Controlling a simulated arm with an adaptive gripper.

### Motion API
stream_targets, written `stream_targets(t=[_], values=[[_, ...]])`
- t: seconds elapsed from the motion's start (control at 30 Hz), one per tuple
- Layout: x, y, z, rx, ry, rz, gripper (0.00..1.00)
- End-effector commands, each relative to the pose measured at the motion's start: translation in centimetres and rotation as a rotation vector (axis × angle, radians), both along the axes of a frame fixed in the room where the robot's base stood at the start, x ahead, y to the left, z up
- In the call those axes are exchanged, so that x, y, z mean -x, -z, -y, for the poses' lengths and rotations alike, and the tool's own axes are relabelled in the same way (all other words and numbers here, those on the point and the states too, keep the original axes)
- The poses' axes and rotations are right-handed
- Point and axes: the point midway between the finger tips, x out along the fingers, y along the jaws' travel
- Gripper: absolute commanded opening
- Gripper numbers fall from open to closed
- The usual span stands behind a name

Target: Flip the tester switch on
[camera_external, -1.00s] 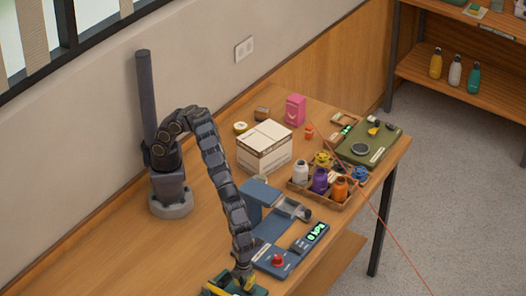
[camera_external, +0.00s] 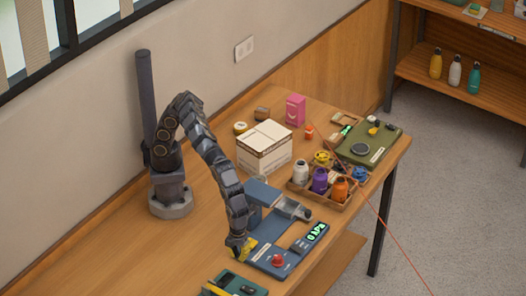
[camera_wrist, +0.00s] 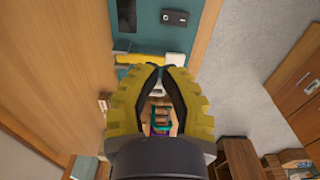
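A teal tester box (camera_external: 262,284) lies at the table's front edge, partly cut off by the picture's bottom. It carries dark parts and a yellow strip. In the wrist view the teal panel (camera_wrist: 125,75) shows a black switch-like part (camera_wrist: 175,17) and a yellow strip (camera_wrist: 138,60); whether the switch is on or off is too small to tell. My gripper (camera_external: 240,252) is above the table, behind the teal box and at the left end of a blue gauge unit. In the wrist view its yellow fingertips (camera_wrist: 158,72) come together with nothing clearly held.
The blue gauge unit (camera_external: 268,251) has a red knob (camera_external: 278,261) and a lit green display (camera_external: 316,232). A white carton (camera_external: 264,150), a wooden tray of bottles (camera_external: 312,197) and a green stove case (camera_external: 372,150) stand further back. The table's left part is clear.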

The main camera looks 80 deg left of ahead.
Motion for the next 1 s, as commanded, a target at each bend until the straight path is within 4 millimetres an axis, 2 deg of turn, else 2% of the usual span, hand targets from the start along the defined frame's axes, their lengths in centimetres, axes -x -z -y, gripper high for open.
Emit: stream_targets(t=[0.6, 1.0], values=[[-0.7, -0.37, 0.76, 0.066, -0.01, 0.068, 0.0], [-0.84, -0.47, 0.34, 0.111, -0.006, 0.121, 0.0]])
